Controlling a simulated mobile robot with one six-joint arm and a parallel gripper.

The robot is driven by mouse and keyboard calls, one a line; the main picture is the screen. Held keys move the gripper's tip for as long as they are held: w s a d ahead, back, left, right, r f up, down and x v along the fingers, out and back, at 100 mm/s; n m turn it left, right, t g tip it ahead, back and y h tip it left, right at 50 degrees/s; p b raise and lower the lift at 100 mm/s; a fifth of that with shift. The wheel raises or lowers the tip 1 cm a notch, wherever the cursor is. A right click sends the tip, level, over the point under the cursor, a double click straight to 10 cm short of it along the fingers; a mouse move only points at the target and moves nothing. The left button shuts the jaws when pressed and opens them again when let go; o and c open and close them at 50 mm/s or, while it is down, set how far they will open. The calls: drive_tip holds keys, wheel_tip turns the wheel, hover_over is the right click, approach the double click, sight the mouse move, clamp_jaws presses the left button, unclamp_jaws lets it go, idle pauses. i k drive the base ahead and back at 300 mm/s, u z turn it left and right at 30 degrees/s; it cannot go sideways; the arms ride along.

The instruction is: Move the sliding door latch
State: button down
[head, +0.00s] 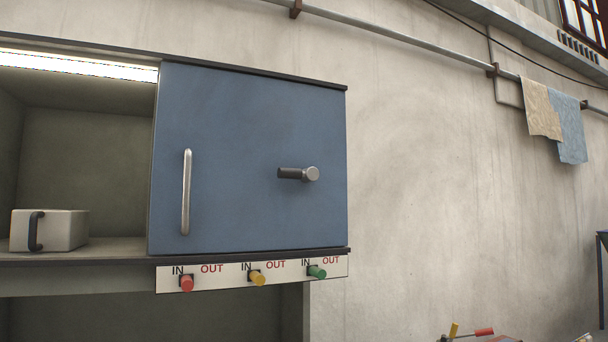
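The sliding door (240,110) is a flat blue panel covering the right part of a grey cabinet. Its latch (298,174) is a dark stem with a round metal knob, sticking out from the right half of the door. A vertical silver bar handle (186,192) sits on the door's left side. The cabinet's left part is open and lit from above. My gripper does not show in the head view.
A light block with a black handle (48,230) stands on the open shelf. Below the door, a white IN/OUT strip (220,282) carries red (187,284), yellow (258,278) and green (317,271) knobs. Cloths (570,128) hang from a wall pipe. A red-handled object (484,332) shows at the bottom edge.

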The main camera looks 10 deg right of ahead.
sight(310, 174)
drive_tip(key=u, duration=0.25)
drive_tip(key=k, duration=0.95)
drive_tip(key=u, duration=0.55)
drive_tip(key=k, duration=0.45)
drive_tip(key=u, duration=0.3)
drive_tip(key=i, duration=0.85)
drive_tip(key=z, duration=0.05)
